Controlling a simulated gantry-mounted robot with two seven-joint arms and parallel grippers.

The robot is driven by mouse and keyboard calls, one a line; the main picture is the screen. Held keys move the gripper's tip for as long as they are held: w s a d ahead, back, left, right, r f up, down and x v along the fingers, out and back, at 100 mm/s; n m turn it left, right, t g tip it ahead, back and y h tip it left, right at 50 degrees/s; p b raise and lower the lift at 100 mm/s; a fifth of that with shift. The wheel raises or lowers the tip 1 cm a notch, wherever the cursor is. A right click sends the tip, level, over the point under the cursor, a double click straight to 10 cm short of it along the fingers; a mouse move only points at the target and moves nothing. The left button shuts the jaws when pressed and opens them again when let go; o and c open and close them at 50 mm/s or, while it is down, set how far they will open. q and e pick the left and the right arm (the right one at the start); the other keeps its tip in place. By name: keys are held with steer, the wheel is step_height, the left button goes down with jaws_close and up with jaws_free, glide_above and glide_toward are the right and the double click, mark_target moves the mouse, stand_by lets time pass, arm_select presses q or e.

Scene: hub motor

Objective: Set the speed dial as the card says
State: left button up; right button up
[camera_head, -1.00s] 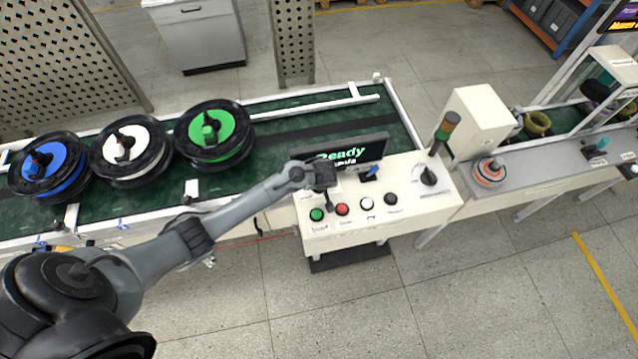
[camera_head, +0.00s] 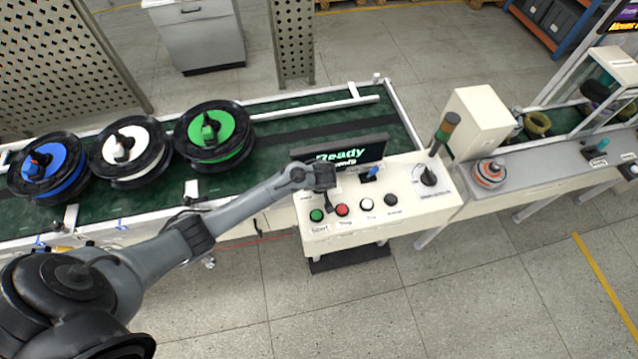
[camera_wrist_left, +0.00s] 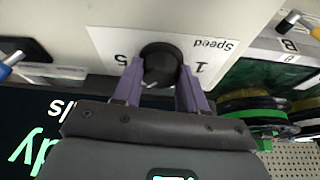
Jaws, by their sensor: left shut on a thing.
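The black speed dial (camera_wrist_left: 161,62) sits on a white label with an upside-down "Speed" and the figures 1 and 5 in the left wrist view. My left gripper (camera_wrist_left: 160,74) is shut on the dial, one purple finger on each side. A pale pointer mark shows on the dial's lower edge, slightly towards the 5. In the head view my left gripper (camera_head: 327,192) is at the left part of the control panel (camera_head: 345,235) and hides the dial. I cannot make out the card's text. My right gripper is not in view.
A screen (camera_head: 358,152) reading "Ready" stands just behind the gripper. Green, red, white and black buttons line the panel's front, with the green (camera_head: 316,215) and red ones close to the gripper. A blue switch (camera_head: 371,173) and a black rotary knob (camera_head: 428,177) are to the right.

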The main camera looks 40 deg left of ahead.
arm_select(q)
steer(key=shift+s+a+r+m+h+p, duration=0.1)
steer(key=shift+r+m+h+p, duration=0.15)
steer(key=shift+m+p, duration=0.7)
steer(key=shift+m+t+h+p, duration=0.4)
steer(key=shift+m+h+p, duration=0.05)
steer(key=shift+m+p, duration=0.65)
steer(key=shift+a+f+m+h+p, duration=0.1)
steer(key=shift+m+h+p, duration=0.4)
steer(key=shift+m, duration=0.55)
steer(key=shift+f+m+t+p, duration=0.1)
steer(key=shift+m+t+p, duration=0.3)
steer(key=shift+m, duration=0.4)
steer(key=shift+h, duration=0.3)
steer(key=o, duration=1.1)
steer(key=shift+c, duration=0.2)
